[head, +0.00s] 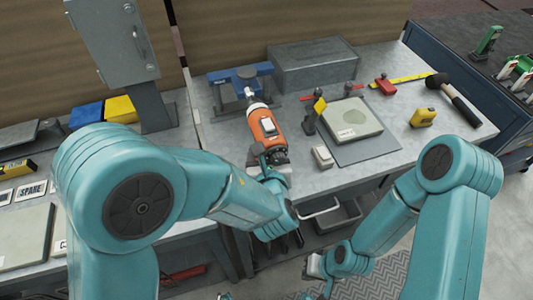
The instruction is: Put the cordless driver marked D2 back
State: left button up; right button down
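An orange cordless driver (264,128) is on or just above the grey bench, its pale nose pointing back toward a blue stand (240,78). I cannot read a D2 mark on it. My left arm reaches in from the left, and my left gripper (272,168) is at the driver's dark rear end. The arm partly hides the gripper, so I cannot tell whether its fingers are closed on the driver. My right gripper (316,268) is low in front of the bench, away from the driver, and its fingers are too small to judge.
A grey box (315,65) stands behind the driver. To the right are a grey mat (365,151) with a pale square block (351,118), a yellow tape measure (423,117) and a black mallet (455,97). A grey cabinet (115,42) rises at left. Grey bins (338,215) sit below the bench edge.

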pick_arm(q)
jog(key=shift+r, duration=0.15)
jog(key=v, duration=1.2)
jog(key=shift+b, duration=0.4)
